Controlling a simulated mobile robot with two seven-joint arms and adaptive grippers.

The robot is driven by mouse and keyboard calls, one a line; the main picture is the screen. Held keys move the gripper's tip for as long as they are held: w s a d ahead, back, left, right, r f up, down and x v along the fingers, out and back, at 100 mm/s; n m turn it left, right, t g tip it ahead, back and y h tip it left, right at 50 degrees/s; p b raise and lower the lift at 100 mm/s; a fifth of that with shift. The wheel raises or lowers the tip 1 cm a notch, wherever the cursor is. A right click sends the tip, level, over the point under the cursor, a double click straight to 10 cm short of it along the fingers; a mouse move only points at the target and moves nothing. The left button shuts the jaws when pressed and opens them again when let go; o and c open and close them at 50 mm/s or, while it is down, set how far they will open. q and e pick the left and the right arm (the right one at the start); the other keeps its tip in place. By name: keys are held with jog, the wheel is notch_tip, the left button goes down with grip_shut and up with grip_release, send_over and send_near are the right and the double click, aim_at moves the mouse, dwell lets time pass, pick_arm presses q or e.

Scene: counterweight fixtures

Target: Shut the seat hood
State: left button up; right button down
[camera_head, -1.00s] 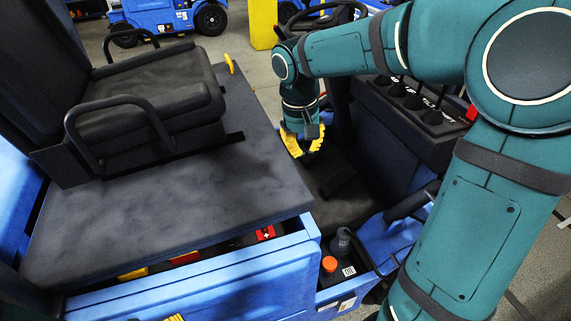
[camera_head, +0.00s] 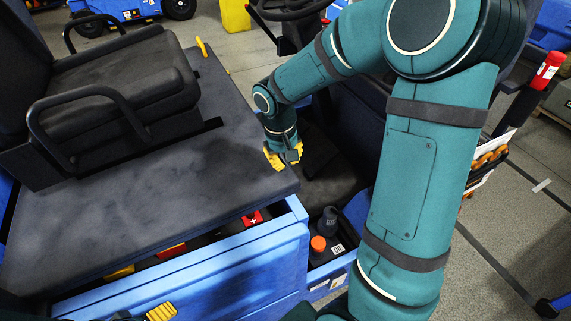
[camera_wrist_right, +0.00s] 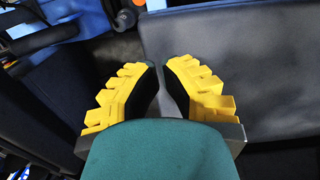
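The seat hood (camera_head: 190,180) is a dark grey panel with the black seat (camera_head: 110,75) on top. Its front edge stands raised above the blue seat box (camera_head: 220,260), leaving a gap in which red and yellow items show. My right gripper (camera_head: 283,158) is at the hood's right edge, fingers pointing down; I cannot tell whether it touches. In the right wrist view its yellow fingers (camera_wrist_right: 163,72) are apart with nothing between them, and the hood (camera_wrist_right: 240,50) fills the upper right. Only yellow finger parts of my left gripper (camera_head: 160,312) show at the bottom edge.
A steering wheel (camera_head: 290,8) is at the top. The footwell lies right of the hood. Other blue vehicles stand behind.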

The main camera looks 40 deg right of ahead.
jog(key=shift+d+f, duration=0.1)
jog(key=shift+f, duration=0.85)
jog(key=shift+f, duration=0.1)
